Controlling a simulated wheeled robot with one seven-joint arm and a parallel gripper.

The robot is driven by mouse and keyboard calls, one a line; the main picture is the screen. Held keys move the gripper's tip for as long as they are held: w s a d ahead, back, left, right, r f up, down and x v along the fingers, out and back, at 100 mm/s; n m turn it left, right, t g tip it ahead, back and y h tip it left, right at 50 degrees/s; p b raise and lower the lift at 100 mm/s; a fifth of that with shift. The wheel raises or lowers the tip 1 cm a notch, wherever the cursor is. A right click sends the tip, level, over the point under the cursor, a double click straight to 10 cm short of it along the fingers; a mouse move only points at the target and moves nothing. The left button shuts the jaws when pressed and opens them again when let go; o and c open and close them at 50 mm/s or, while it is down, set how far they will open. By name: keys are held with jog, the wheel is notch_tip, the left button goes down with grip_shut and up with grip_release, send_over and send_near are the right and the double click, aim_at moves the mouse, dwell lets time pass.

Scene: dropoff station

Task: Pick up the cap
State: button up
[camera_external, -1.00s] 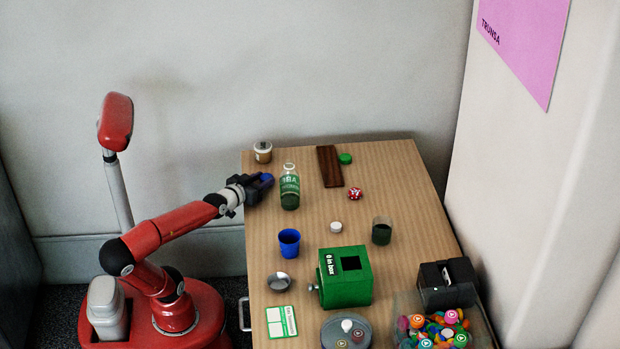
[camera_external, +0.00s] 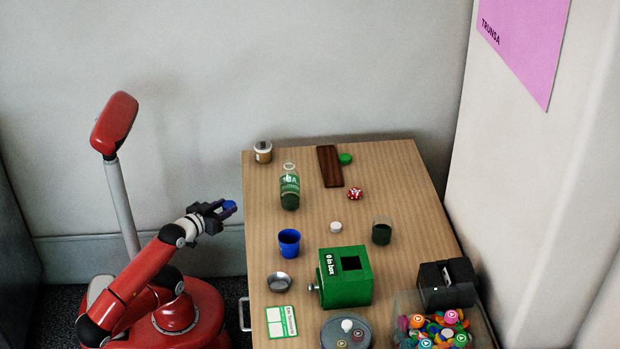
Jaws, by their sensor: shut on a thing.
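My gripper (camera_external: 223,209) is left of the table's left edge, raised and clear of the tabletop. It is shut on a small blue thing, which looks like a blue cap (camera_external: 229,205). Its lower part is hidden by the fingers. A green labelled bottle (camera_external: 290,190) stands upright on the table to the right of my gripper. A small white round piece, perhaps another cap (camera_external: 336,227), lies mid-table. A green round piece (camera_external: 345,158) lies at the back beside a dark wooden board.
The wooden table (camera_external: 400,180) also holds a jar (camera_external: 263,152), the dark board (camera_external: 329,165), a red die (camera_external: 355,193), a blue cup (camera_external: 289,243), a dark glass (camera_external: 381,231), a metal bowl (camera_external: 279,282), a green box (camera_external: 345,285) and a bin of badges (camera_external: 437,328).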

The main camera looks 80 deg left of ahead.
jog(key=f+b+v, duration=0.2)
jog(key=b+v, duration=0.5)
jog(key=v, duration=0.5)
